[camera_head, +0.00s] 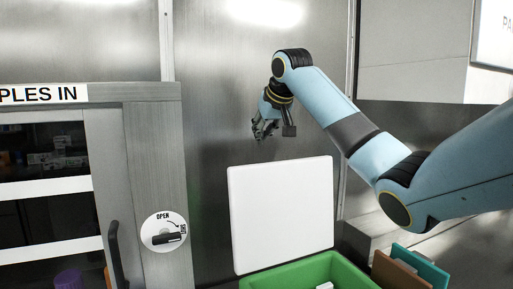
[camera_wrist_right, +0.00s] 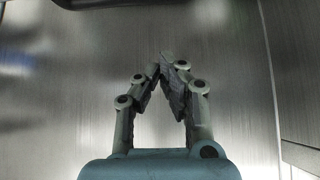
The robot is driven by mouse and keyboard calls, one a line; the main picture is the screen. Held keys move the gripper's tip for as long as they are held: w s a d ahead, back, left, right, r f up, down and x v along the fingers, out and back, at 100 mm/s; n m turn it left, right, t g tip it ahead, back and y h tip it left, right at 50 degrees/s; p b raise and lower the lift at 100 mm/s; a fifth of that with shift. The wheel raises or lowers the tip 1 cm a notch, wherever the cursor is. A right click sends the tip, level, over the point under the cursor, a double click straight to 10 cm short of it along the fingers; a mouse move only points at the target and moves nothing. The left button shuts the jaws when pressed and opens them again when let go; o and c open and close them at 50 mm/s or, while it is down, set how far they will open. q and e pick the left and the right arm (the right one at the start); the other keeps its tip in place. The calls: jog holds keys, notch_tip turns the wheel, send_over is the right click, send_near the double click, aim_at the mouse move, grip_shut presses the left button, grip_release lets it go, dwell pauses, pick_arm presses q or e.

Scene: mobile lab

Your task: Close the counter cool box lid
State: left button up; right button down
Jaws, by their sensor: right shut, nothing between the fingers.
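The cool box (camera_head: 262,281) is green and shows at the bottom of the head view, cut off by the frame edge. Its white lid (camera_head: 282,213) stands open, almost upright, at the back of the box. My right gripper (camera_head: 263,133) is above the lid's top edge, apart from it, in front of the metal wall. In the right wrist view the right gripper (camera_wrist_right: 169,62) has its fingertips together with nothing between them. The lid does not show in that view. My left gripper is not in view.
A cabinet labelled "PLES IN" (camera_head: 85,160) with a dark handle (camera_head: 116,255) stands at the left. A round open/shut sign (camera_head: 164,232) is on its side panel. Brown (camera_head: 398,271) and teal (camera_head: 421,266) panels stand right of the box. A small white item (camera_head: 324,286) lies inside the box.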

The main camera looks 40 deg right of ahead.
jog(key=shift+w+f, duration=0.15)
jog(key=shift+f, duration=0.2)
notch_tip(320, 180, down, 6)
jog(key=w+p, duration=0.1)
jog(key=p, duration=0.4)
jog(key=shift+w+d+f, duration=0.2)
jog(key=shift+d+f, duration=0.05)
